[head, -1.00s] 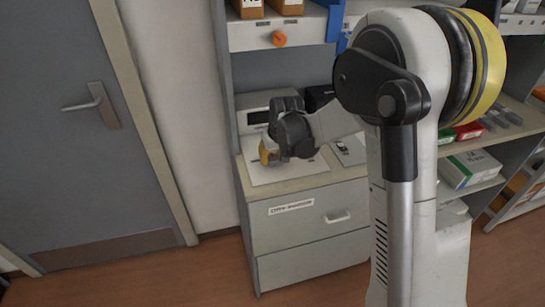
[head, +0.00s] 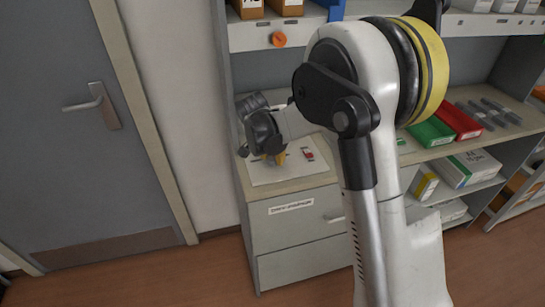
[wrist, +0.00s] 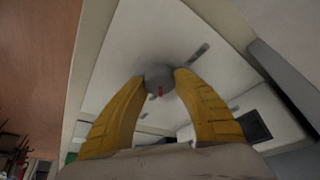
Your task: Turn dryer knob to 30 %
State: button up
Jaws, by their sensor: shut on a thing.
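The dryer's white panel (head: 285,174) lies on top of the grey cabinet; it fills much of the wrist view (wrist: 140,40). A small round grey knob (wrist: 159,75) with a red mark on it sits on this panel. The yellow fingers of my gripper (wrist: 160,78) stand on either side of the knob and are closed on it. In the head view my gripper (head: 272,159) is low over the panel's left part and hides the knob. Scale numbers are not readable.
A shelf (head: 330,38) with boxes overhangs the cabinet, with an orange round thing (head: 278,39) on its edge. A labelled drawer (head: 290,218) is below. Green and red trays (head: 430,133) stand right, behind my arm. A grey door (head: 75,140) is at left.

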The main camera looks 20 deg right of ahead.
jog(key=shift+m, duration=0.6)
jog(key=shift+s+m+g, duration=0.1)
jog(key=shift+m+g, duration=0.2)
jog(key=o, duration=1.2)
jog(key=v, duration=1.2)
jog(key=shift+a+f, duration=0.1)
jog(key=shift+a, duration=0.1)
